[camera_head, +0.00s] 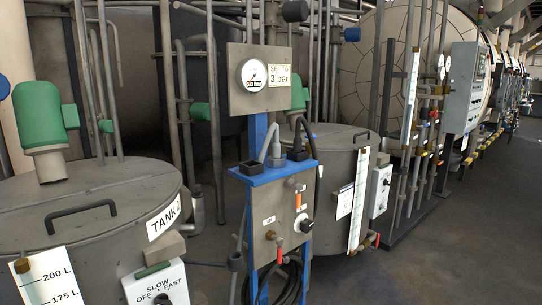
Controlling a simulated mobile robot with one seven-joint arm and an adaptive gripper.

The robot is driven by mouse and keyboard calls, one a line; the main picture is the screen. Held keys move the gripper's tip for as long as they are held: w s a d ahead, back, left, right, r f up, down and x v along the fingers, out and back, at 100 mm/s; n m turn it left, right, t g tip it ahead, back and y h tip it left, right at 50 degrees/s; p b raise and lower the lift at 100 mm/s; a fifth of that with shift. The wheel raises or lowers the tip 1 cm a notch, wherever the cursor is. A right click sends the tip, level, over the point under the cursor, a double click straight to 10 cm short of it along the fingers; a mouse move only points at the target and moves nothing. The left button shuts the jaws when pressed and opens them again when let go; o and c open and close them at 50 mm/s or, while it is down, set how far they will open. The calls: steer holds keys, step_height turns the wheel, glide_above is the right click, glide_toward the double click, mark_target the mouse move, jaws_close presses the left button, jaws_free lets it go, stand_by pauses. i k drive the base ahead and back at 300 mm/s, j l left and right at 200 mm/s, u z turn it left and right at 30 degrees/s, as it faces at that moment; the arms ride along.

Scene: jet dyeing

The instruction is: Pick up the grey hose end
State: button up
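A grey hose end (271,143) stands upright on the blue top plate (262,174) of a panel stand in the middle of the picture. Its lower end sits at a small light-grey cup. A black hose end (299,133) stands just to its right, in or behind a dark square holder (297,155). Another dark square holder (250,168) is to the left of the grey hose end and looks empty. My gripper is not in view.
A pressure gauge panel (259,78) rises behind the hose ends. Tank lids with handles lie to the left (85,200) and right (335,138). Coiled black hose (285,282) hangs below the stand. The floor (460,235) at right is clear.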

mark_target(276, 147)
steer(key=z, duration=0.6)
steer(key=i+j+z, duration=0.6)
steer(key=j+z, duration=0.25)
steer(key=i+j, duration=0.1)
steer(key=j, duration=0.2)
steer(key=i+j, duration=0.15)
steer(key=j, duration=0.15)
steer(key=i+j+z, duration=0.1)
steer(key=j, duration=0.2)
steer(key=i+j, duration=0.15)
steer(key=j, duration=0.15)
